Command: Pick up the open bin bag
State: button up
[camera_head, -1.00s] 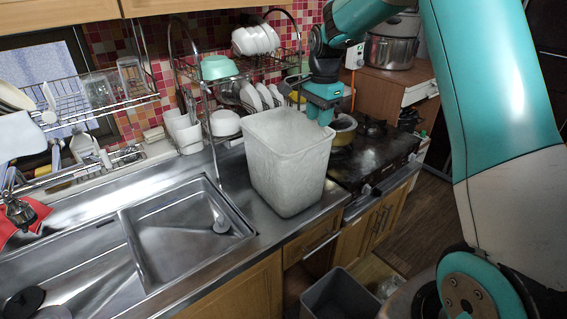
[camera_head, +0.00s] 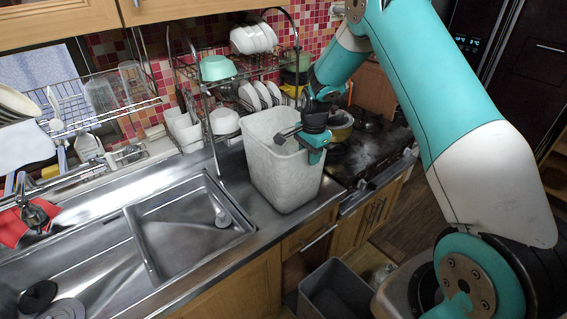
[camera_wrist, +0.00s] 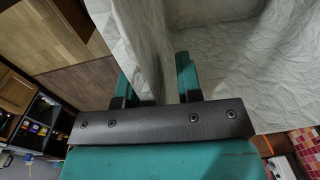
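The open bin bag (camera_head: 282,180) is a whitish, crinkled, box-shaped bag with an open top. It stands upright on the steel counter between the sink and the stove. My gripper (camera_head: 316,156) is at the right side of its rim, pointing down. In the wrist view, my gripper (camera_wrist: 157,88) is open, with its two teal fingers apart. The wall of the bin bag (camera_wrist: 240,70) runs between the fingers, one finger outside and one on the inner side. Whether either finger touches the wall, I cannot tell.
A dish rack (camera_head: 208,100) with bowls and plates stands behind the bag. The stove (camera_head: 365,150) with a pot (camera_head: 339,128) is close on the right. The sink (camera_head: 185,235) lies to the left. A grey bin (camera_head: 335,290) stands on the floor below.

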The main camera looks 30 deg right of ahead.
grip_shut()
